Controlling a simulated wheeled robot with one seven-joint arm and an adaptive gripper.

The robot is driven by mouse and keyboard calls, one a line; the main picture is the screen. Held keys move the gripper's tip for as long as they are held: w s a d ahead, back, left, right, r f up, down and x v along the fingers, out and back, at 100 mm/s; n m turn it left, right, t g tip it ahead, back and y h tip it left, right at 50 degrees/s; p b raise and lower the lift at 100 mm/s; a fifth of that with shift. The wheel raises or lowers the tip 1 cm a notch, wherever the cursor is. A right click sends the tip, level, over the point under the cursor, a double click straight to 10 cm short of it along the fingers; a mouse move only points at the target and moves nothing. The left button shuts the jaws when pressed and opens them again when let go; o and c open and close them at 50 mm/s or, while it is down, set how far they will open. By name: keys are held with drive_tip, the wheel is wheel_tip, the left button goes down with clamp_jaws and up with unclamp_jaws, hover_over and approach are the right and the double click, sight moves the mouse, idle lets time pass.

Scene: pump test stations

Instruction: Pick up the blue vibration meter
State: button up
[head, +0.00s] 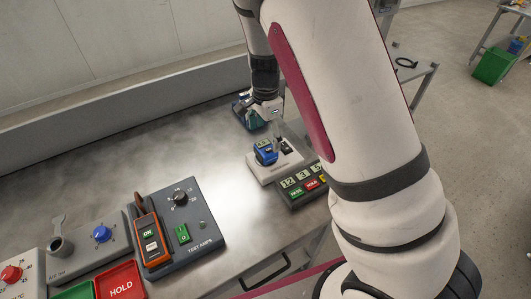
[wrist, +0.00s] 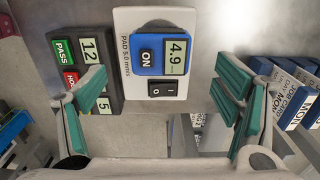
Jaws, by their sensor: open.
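The blue vibration meter (wrist: 160,55) sits on a white test pad (wrist: 126,45) marked "PAD 5.0 mm/s". Its display reads 4.9 and it carries an ON label. In the head view the meter (head: 265,153) rests on the pad on the metal bench, in front of my gripper. My gripper (wrist: 165,85) is open and empty in the wrist view, with teal finger pads far apart. The meter lies between the fingers in the picture, toward the top, not touching either. In the head view my gripper is small and partly unclear.
A dark panel (wrist: 82,60) with PASS and HOLD buttons adjoins the pad. A black rocker switch (wrist: 164,89) is on the pad beside the meter. Blue job-card holders (wrist: 290,90) stand on the other side. An orange meter (head: 151,235) on a grey tester stands far left; bare bench lies between.

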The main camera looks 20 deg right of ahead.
sight(266, 147)
drive_tip(key=shift+f, duration=3.45)
drive_tip(key=c, duration=1.8)
drive_tip(key=shift+o, duration=0.2)
drive_tip(key=shift+w+r, duration=0.1)
